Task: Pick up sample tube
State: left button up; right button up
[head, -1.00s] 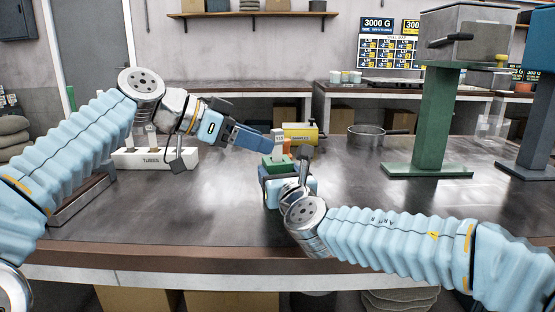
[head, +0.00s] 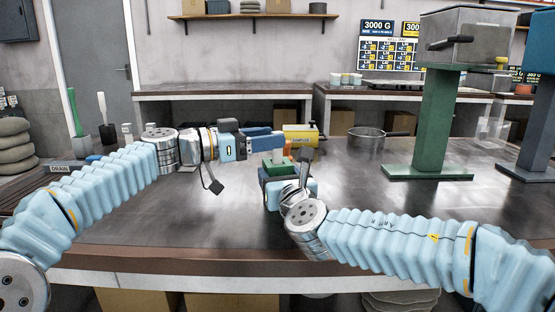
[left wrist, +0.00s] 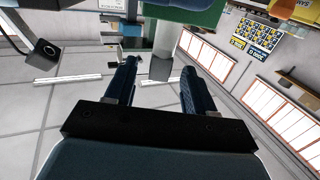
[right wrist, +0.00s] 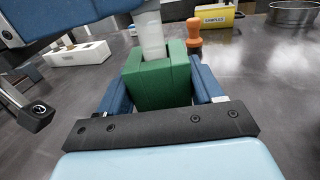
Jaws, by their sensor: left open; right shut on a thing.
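A green block (right wrist: 158,82) is held between the fingers of my right gripper (right wrist: 165,95), which is shut on it. The translucent sample tube (right wrist: 152,38) stands upright in the block, and its top is cut off by the picture edge in the right wrist view. In the head view the block (head: 277,166) is above my right gripper (head: 287,186). My left gripper (head: 265,141) is level at the tube's upper part. In the left wrist view the tube (left wrist: 161,66) shows between or just beyond the open fingers (left wrist: 158,85); contact cannot be told.
A yellow SAMPLES box (head: 300,137) stands behind the grippers, with an orange-topped object (right wrist: 193,32) near the block. A pan (head: 367,140) and a green stand (head: 432,120) are to the right. A white tube rack (right wrist: 78,55) is to the left. The table front is clear.

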pick_arm(q)
jog(key=x, duration=0.4)
jog(key=shift+w+d+f, duration=0.1)
jog(key=shift+d+f, duration=0.15)
jog(key=shift+f, duration=0.05)
grip_shut()
